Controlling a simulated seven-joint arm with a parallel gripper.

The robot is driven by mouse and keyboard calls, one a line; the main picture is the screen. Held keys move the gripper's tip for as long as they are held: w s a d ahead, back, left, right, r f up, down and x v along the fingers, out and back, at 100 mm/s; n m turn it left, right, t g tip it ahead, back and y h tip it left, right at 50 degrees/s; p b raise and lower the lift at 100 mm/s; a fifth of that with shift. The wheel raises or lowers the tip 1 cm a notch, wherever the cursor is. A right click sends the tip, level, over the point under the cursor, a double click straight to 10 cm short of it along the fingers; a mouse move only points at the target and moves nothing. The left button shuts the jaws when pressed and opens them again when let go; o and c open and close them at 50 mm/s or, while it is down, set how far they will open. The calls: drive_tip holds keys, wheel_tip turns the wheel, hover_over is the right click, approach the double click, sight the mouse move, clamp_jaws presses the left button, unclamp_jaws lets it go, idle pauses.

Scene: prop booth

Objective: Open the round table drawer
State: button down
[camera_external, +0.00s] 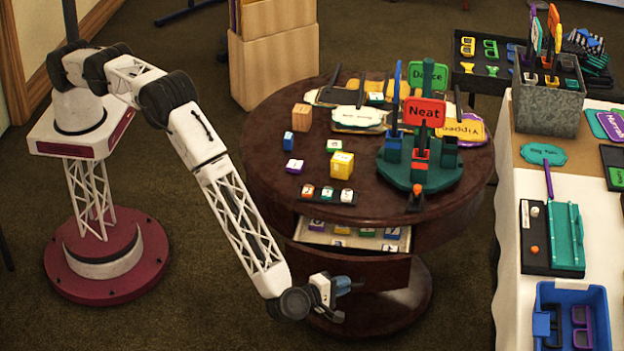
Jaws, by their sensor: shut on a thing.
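The dark round table (270,165) stands in the middle of the external view. Its drawer (375,275) is pulled out toward the lower side, showing a pale interior with several small lettered blocks in it. My gripper (344,287) is low at the drawer's curved dark front, below its upper edge. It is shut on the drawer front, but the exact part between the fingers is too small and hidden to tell. My arm reaches there from the upper left.
The tabletop holds several blocks, a green round stand with a red "Neat" sign (425,113), and loose signs. A white-covered table (508,230) with props and a blue bin (573,290) stands at right. Open carpet lies left of the drawer.

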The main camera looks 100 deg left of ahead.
drive_tip(key=d, duration=1.2)
drive_tip(key=c, duration=1.2)
unclamp_jaws()
drive_tip(key=shift+o, duration=0.2)
drive_tip(key=shift+d, duration=0.1)
drive_tip(key=v, duration=0.7)
drive_tip(key=shift+s+d, duration=0.2)
drive_tip(key=shift+s, duration=0.05)
drive_tip(key=shift+r, duration=0.1)
